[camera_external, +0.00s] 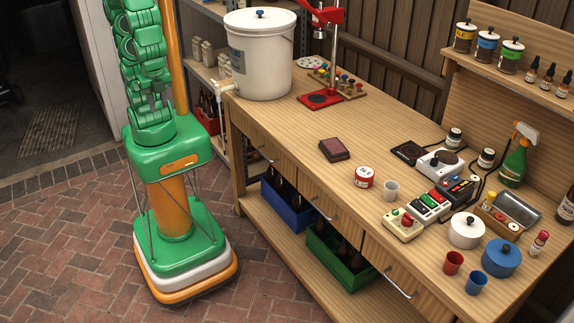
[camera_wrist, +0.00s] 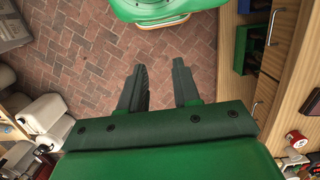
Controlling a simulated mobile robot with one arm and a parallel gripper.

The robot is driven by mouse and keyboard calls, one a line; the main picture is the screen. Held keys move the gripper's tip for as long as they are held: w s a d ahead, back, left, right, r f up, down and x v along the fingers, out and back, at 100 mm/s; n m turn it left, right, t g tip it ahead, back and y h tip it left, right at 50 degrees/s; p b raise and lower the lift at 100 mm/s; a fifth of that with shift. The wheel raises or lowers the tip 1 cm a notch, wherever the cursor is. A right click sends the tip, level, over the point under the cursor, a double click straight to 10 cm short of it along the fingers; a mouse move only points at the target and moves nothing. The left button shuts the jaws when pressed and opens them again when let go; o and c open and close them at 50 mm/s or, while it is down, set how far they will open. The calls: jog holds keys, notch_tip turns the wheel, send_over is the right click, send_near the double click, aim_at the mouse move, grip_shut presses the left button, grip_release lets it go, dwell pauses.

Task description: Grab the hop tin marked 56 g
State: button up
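Several jars with coloured bands stand on the upper shelf: yellow (camera_external: 464,36), blue (camera_external: 487,44) and green (camera_external: 510,55). The 56 g marking cannot be read on any of these. In the wrist view my gripper (camera_wrist: 160,88) is open and empty, with brick floor showing between its fingers, left of the bench. A red-topped item (camera_wrist: 297,138) shows at the lower right there; I cannot tell what it is. My gripper is outside the external view.
The bench (camera_external: 295,125) holds a white bucket (camera_external: 262,60), a red press stand (camera_external: 320,98), a dark block (camera_external: 334,149), pots, cups and a spray bottle (camera_external: 514,160). Blue (camera_external: 289,204) and green crates (camera_external: 338,262) sit underneath. Brick floor (camera_external: 80,235) is clear at left.

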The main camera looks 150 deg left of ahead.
jog(key=o, duration=1.1)
jog(key=shift+o, duration=0.2)
